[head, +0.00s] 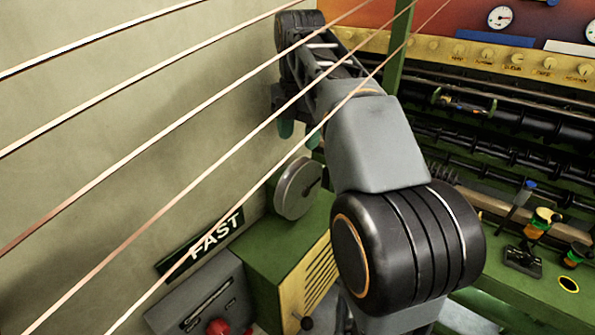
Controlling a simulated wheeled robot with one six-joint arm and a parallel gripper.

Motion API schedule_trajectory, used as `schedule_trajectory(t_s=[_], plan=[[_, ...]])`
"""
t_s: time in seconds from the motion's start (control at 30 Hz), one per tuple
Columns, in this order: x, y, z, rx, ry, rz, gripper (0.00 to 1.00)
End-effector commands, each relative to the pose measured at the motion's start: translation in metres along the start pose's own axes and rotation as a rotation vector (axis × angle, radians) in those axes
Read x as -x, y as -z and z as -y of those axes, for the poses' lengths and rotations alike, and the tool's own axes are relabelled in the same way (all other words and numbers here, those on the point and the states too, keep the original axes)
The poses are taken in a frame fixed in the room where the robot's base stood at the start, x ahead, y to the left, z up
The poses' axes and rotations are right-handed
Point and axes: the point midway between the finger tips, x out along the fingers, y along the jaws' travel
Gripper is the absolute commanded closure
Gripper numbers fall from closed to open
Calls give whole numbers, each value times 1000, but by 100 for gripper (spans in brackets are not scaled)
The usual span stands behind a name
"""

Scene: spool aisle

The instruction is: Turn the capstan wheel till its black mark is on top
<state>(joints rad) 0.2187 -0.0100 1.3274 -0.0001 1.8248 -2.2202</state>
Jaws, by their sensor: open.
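My arm hides part of the area right of the wheel.
Several pale strands (175,125) cross the view diagonally, some in front of my arm. A grey control box (205,295) with a red knob is below. Machinery with black rollers (540,125) fills the right.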

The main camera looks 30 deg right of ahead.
Motion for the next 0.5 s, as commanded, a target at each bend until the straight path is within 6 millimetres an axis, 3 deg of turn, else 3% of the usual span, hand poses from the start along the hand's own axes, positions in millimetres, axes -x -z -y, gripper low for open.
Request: schedule_trajectory(t_s=[0.2,0.5], plan=[[-44,2,0,2,2,-2,43],[-83,0,0,-1,1,-1,43]])
